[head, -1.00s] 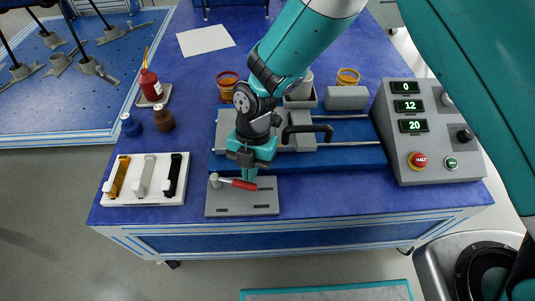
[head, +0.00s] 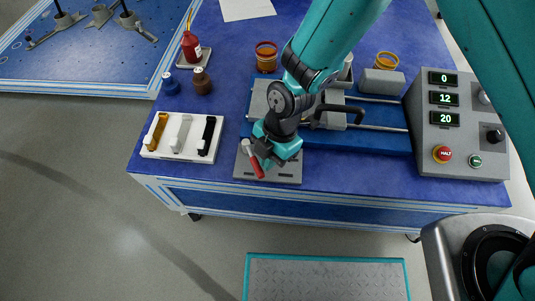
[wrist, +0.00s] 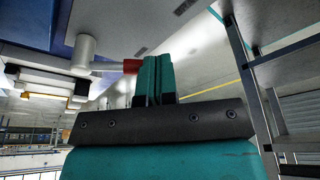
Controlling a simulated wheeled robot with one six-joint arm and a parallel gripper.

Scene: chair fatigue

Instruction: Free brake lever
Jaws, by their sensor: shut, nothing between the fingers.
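The brake lever has a red handle (head: 256,168) and a pale pivot post (head: 246,144). It sits on a grey slotted plate (head: 285,177) at the table's front edge. The handle points toward the front edge, slightly right. My gripper (head: 267,160) is shut and empty, low over the plate, just right of the handle. In the wrist view the shut teal fingers (wrist: 154,78) stand beside the red handle end (wrist: 131,66), with the post (wrist: 85,52) further left. I cannot tell whether fingers and handle touch.
A white tray (head: 166,153) with yellow, grey and black levers lies left of the plate. Behind my gripper is a blue fixture (head: 385,141) with rods and grey blocks. A control box (head: 457,135) reading 0, 12, 20 stands right. A red bottle (head: 191,47) stands at the back left.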

